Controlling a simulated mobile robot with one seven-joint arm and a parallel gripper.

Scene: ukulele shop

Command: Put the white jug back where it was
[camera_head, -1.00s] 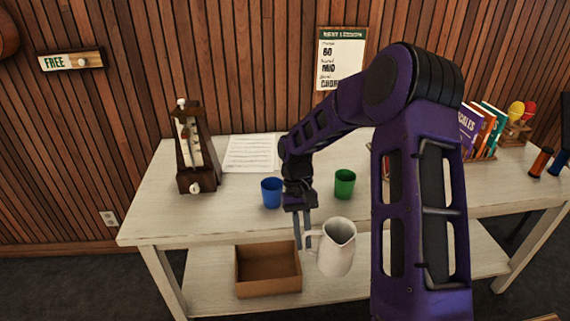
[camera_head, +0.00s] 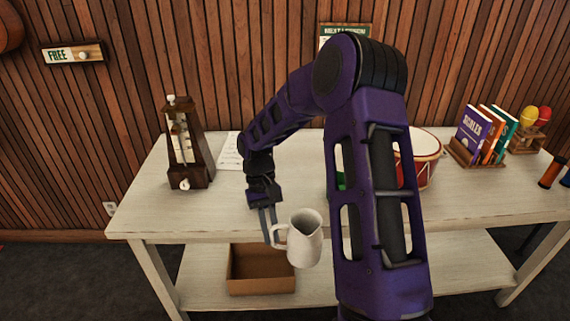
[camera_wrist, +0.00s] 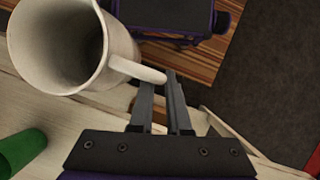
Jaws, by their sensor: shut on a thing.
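The white jug (camera_head: 305,240) hangs upright from my gripper (camera_head: 268,226), in front of the table's front edge in the head view. My gripper is shut on the jug's handle, on the jug's left side. In the wrist view the jug (camera_wrist: 62,45) fills the upper left, its mouth open toward the camera. Its handle reaches to the fingertips of my gripper (camera_wrist: 172,85). The jug looks empty. The blue cup is hidden from the head view.
The white table (camera_head: 200,215) carries a metronome (camera_head: 187,145), a paper sheet (camera_head: 229,152), a red drum (camera_head: 428,160) and books (camera_head: 478,135). A green cup (camera_wrist: 20,152) shows in the wrist view. A cardboard box (camera_head: 262,272) sits on the lower shelf. The table's front left is clear.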

